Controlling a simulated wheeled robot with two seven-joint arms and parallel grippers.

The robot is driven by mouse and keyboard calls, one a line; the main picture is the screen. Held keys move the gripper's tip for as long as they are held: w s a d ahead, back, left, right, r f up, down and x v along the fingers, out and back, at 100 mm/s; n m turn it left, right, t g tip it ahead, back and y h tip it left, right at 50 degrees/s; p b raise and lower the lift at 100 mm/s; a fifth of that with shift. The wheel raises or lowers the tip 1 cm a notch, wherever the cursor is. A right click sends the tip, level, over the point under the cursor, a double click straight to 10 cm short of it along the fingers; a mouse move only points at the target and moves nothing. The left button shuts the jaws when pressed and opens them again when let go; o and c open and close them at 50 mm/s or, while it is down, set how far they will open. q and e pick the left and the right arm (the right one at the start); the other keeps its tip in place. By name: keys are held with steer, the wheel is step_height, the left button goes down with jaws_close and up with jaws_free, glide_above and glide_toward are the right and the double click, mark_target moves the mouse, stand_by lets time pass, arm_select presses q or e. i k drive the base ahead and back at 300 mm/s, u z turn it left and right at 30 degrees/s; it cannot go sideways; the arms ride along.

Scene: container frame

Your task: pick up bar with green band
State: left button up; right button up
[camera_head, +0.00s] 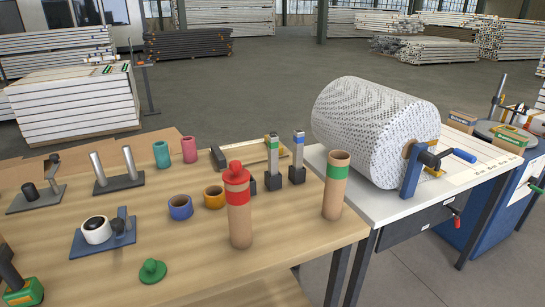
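A brown cardboard tube with a green band (334,194) stands upright near the right end of the wooden table (200,262), its top open. Farther back, a slim grey upright bar (273,152) with a greenish band near its top stands in a dark block. Another brown tube (240,218) with a red band and red cap stands to the left of the green-banded tube and in front of the slim bars. Neither of my grippers is in view.
A large patterned roll (375,125) with a blue crank lies on the white table to the right. Blue (180,207) and orange (214,197) rolls, a green cap (152,271), a tape dispenser (97,231) and a two-post stand (118,182) are on the wooden table. Its front middle is clear.

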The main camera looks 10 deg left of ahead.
mark_target(274, 140)
steer(key=u, duration=0.5)
steer(key=k, duration=0.2)
steer(key=z, duration=1.2)
steer(key=i, duration=1.05)
steer(key=u, duration=0.3)
